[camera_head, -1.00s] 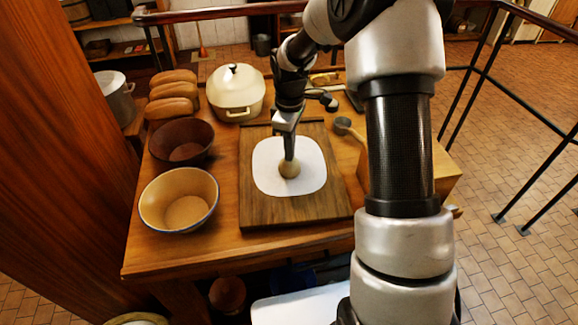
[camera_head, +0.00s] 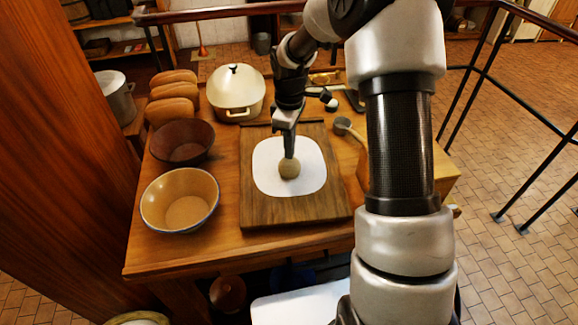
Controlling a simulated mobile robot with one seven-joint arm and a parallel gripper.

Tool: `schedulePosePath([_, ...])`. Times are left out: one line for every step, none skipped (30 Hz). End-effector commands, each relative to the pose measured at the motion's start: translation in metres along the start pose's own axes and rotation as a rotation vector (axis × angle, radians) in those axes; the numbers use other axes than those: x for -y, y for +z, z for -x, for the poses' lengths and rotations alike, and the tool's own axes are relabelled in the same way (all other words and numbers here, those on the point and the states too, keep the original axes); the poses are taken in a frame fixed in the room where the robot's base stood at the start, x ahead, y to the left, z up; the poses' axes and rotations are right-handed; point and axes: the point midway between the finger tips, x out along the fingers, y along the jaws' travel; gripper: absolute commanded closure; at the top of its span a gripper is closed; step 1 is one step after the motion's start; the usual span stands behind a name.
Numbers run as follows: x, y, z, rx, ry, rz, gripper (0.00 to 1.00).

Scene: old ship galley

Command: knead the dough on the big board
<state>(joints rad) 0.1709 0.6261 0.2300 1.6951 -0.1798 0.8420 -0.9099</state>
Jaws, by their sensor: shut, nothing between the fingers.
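The big board (camera_head: 263,212) is dark wood and lies flat on the table. A white sheet or patch with rounded corners (camera_head: 305,181) lies on it. The dough (camera_head: 289,170) is a small tan ball near the middle of the white patch. My gripper (camera_head: 290,155) points straight down, shut, with its fingertips at the top of the dough ball. I cannot tell whether they press on it or only hover just above. The gripper hides part of the patch behind the dough.
A dark bowl (camera_head: 182,141) and a cream bowl (camera_head: 180,208) stand left of the board. A lidded cream pot (camera_head: 237,92) and several loaves (camera_head: 172,94) stand behind. A metal scoop or ladle (camera_head: 343,125) lies right of the board. My arm covers the table's right side.

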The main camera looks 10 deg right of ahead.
Motion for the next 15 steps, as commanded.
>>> schedulePosePath([-0.0002, -0.0001, 0.0003, 0.000, 0.001, 0.000, 1.00])
schedulePosePath([-0.0002, -0.0001, 0.0003, 0.000, 0.001, 0.000, 1.00])
schedulePosePath([-0.0002, -0.0001, 0.0003, 0.000, 0.001, 0.000, 1.00])
schedulePosePath([-0.0002, -0.0001, 0.0002, 0.000, 0.001, 0.000, 1.00])
schedulePosePath([-0.0002, -0.0001, -0.0001, 0.000, 0.001, 0.000, 1.00])
schedulePosePath([-0.0002, -0.0001, -0.0006, 0.000, 0.001, 0.000, 1.00])
schedulePosePath([-0.0002, -0.0001, -0.0012, 0.000, 0.001, 0.000, 1.00])
schedulePosePath([-0.0002, -0.0001, -0.0019, 0.000, 0.001, 0.000, 1.00])
schedulePosePath([-0.0002, -0.0001, -0.0029, 0.000, 0.001, 0.000, 1.00])
schedulePosePath([-0.0002, -0.0001, -0.0038, 0.000, 0.001, 0.000, 1.00])
schedulePosePath([-0.0002, 0.0000, -0.0048, 0.000, 0.000, 0.000, 1.00])
schedulePosePath([-0.0002, 0.0000, -0.0061, 0.000, 0.000, 0.000, 1.00])
schedulePosePath([-0.0002, 0.0000, -0.0070, 0.000, 0.000, 0.000, 1.00])
schedulePosePath([-0.0002, 0.0000, -0.0080, 0.000, 0.000, 0.000, 1.00])
schedulePosePath([-0.0002, 0.0000, -0.0091, 0.000, 0.000, 0.000, 1.00])
